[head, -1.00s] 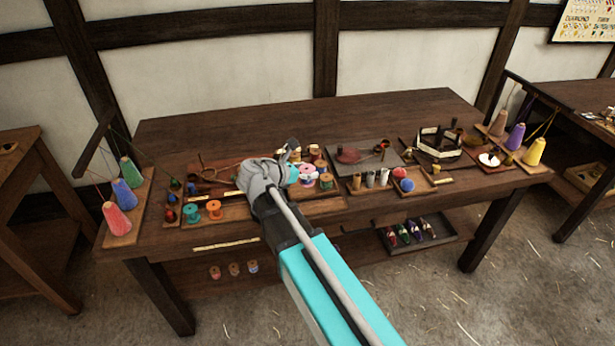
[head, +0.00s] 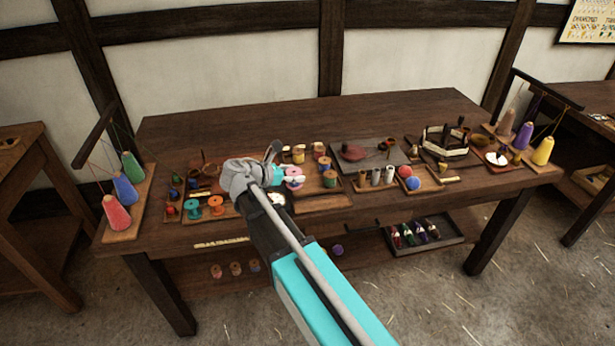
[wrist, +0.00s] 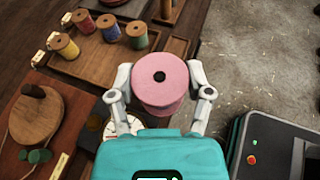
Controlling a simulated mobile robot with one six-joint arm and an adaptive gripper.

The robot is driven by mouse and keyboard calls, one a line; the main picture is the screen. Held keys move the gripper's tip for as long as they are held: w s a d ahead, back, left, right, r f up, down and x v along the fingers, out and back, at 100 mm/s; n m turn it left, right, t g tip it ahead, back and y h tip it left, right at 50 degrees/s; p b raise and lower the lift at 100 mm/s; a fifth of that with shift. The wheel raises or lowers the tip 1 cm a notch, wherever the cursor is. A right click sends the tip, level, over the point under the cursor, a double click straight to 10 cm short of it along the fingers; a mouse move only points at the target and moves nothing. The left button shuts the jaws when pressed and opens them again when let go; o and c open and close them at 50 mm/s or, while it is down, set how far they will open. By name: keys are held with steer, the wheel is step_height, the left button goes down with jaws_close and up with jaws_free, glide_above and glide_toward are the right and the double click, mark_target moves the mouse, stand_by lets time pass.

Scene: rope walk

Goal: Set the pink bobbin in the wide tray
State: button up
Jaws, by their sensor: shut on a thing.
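My gripper (head: 285,176) is shut on the pink bobbin (head: 294,176) above the middle of the table. In the wrist view the pink bobbin (wrist: 160,80) sits between both fingers (wrist: 160,92), its round end and dark centre hole facing the camera. A wide wooden tray (wrist: 100,80) lies below and to the upper left of the bobbin in that view. It holds yellow, red, blue and green bobbins along its far part, with bare wood nearer the gripper. In the head view my gripper and arm hide part of this tray (head: 312,187).
Small cylinders (head: 376,177) and red and blue balls (head: 408,177) stand to the right. Large thread cones (head: 124,188) stand at the left end. The back strip of the table (head: 230,130) is clear.

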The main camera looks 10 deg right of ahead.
steer(key=w+d+f+b, duration=0.1)
steer(key=w+f+b, duration=0.1)
steer(key=w, duration=0.1)
steer(key=w+d+f+b, duration=0.2)
steer(key=w+f+b, duration=0.1)
steer(key=w, duration=0.1)
steer(key=w+d+f+b, duration=0.2)
steer(key=w+f+b, duration=0.1)
steer(key=w, duration=0.1)
steer(key=shift+f, duration=0.25)
steer(key=shift+w+d+f+b, duration=0.15)
steer(key=shift+w+f+b, duration=0.05)
steer(key=shift+w+b, duration=0.15)
steer(key=shift+w+d+f+b, duration=0.15)
steer(key=shift+w+f+b, duration=0.1)
steer(key=shift+f+b, duration=0.2)
steer(key=shift+w+f+b, duration=0.1)
steer(key=shift+f+b, duration=1.45)
steer(key=shift+f, duration=0.1)
